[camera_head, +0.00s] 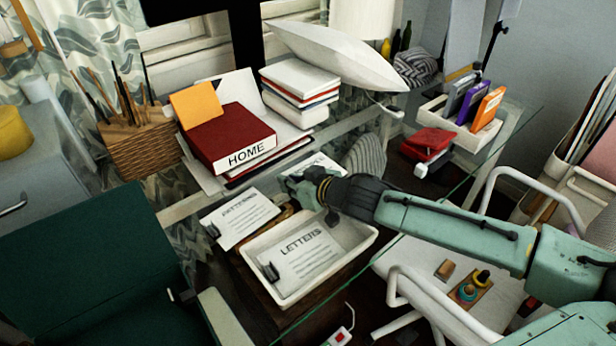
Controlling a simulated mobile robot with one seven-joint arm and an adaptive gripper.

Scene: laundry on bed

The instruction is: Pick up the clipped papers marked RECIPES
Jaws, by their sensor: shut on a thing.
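Clipped papers (318,163) lie behind my gripper, mostly hidden by it; only a white upper part with a bit of dark heading shows, too covered to read. My gripper (291,184) is at their lower left side and appears shut on them; its fingertips are small and partly hidden. A second set of clipped papers (243,219) lies to the left, with a dark clip at its left edge and a heading too blurred to read surely. A third set, marked LETTERS (306,254), lies in a white tray (352,262) below my gripper.
A striped cloth (366,158) and red stapler-like object (428,143) lie right. A green chair (95,270) fills the lower left.

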